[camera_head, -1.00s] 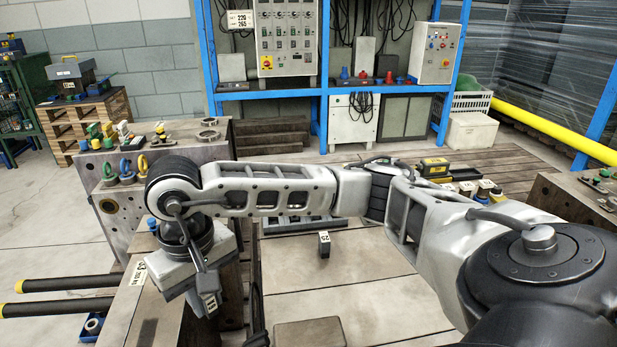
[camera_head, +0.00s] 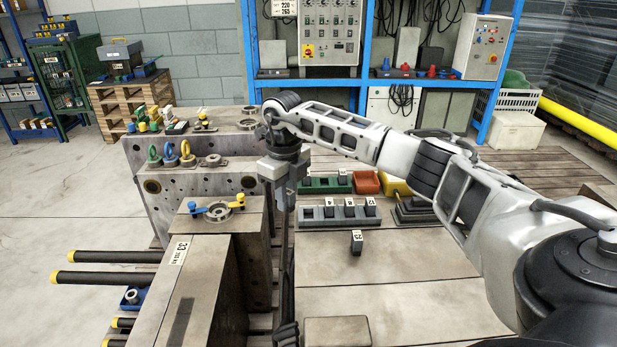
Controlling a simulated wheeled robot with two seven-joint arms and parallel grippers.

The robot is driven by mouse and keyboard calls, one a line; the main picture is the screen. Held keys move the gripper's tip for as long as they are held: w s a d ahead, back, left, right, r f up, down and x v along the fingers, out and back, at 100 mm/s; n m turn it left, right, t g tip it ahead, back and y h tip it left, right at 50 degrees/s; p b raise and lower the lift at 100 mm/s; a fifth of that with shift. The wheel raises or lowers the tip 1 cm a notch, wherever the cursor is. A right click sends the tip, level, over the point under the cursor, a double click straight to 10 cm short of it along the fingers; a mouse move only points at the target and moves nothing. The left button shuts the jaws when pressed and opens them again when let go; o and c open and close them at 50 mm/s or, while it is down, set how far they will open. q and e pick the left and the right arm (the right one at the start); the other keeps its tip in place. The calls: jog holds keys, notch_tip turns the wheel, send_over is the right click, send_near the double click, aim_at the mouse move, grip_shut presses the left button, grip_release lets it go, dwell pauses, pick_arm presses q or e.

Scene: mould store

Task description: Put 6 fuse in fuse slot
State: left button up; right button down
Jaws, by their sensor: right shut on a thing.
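My right gripper (camera_head: 288,190) points down over the gap beside the left mould block, in front of the grey holder's left end. It is shut on a small dark piece, apparently a fuse, mostly hidden by the fingers. The grey slotted holder (camera_head: 312,222), apparently the fuse slot, lies on the wooden top, with several dark fuses with white labels (camera_head: 349,208) standing in it toward the right. One dark fuse labelled 25 (camera_head: 356,242) stands alone in front of it. My left gripper is not in view.
Behind the holder are a green tray (camera_head: 318,186), a red bin (camera_head: 366,183) and a yellow bin (camera_head: 395,187). Steel mould blocks (camera_head: 205,260) with rings and eyebolts stand at left. A brown block (camera_head: 337,332) lies at the front. The wooden top (camera_head: 420,290) is clear at right.

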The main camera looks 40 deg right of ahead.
jog(key=d+m, duration=0.2)
jog(key=m, duration=0.1)
jog(key=d+m, duration=0.2)
jog(key=m, duration=0.1)
jog(key=d+f+m, duration=0.1)
jog(key=d+m, duration=0.2)
jog(key=m, duration=0.1)
jog(key=shift+w+b, duration=0.25)
jog(key=shift+b, duration=0.15)
jog(key=shift+f+b, duration=0.75)
jog(key=shift+b, duration=0.05)
jog(key=shift+f+b, duration=0.45)
jog(key=shift+f, duration=0.45)
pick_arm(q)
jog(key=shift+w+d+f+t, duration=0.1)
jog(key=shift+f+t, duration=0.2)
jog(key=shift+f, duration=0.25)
pick_arm(e)
jog(key=shift+a+f, duration=0.1)
jog(key=shift+f, duration=0.2)
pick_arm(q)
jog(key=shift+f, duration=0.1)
